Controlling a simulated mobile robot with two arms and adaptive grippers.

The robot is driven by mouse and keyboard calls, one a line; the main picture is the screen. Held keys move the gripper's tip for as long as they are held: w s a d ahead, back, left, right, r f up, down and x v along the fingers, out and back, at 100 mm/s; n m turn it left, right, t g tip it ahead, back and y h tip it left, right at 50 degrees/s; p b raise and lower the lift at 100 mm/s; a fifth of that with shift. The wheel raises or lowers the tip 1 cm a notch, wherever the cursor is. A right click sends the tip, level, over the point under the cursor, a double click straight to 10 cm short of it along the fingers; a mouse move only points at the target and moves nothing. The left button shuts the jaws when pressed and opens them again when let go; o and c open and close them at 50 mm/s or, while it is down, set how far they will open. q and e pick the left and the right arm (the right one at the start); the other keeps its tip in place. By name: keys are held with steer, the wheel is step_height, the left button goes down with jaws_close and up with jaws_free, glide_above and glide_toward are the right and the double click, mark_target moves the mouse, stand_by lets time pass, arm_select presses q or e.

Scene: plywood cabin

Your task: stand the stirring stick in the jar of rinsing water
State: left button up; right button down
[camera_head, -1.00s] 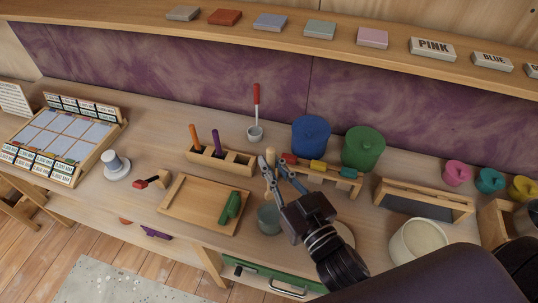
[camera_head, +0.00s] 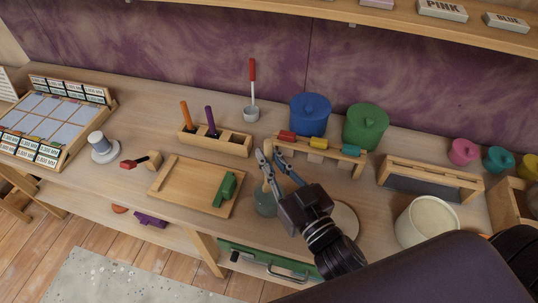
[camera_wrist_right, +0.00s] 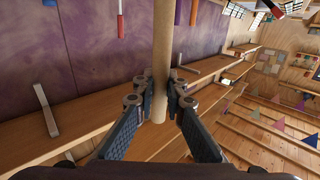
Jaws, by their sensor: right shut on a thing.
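My right gripper (camera_head: 273,171) is shut on the wooden stirring stick, a plain round rod that the right wrist view shows clearly between the fingers (camera_wrist_right: 162,55). In the head view the fingers mostly hide the stick. The clear glass jar of rinsing water (camera_head: 264,204) stands near the table's front edge, just below and left of the fingers. It is partly hidden by the gripper. I cannot tell whether the stick's lower end is inside the jar or above it. My left gripper is not in view.
A wooden tray (camera_head: 168,187) with a green object (camera_head: 226,189) lies left of the jar. A cream tub (camera_head: 428,222) stands right.

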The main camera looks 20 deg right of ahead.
steer(key=shift+f+b, duration=1.55)
steer(key=shift+f, duration=0.85)
steer(key=c, duration=1.9)
jaws_free()
steer(key=shift+s, duration=0.15)
steer(key=s+d, duration=0.2)
steer(key=s, duration=0.9)
steer(key=shift+s+d, duration=0.15)
steer(key=shift+s, duration=0.15)
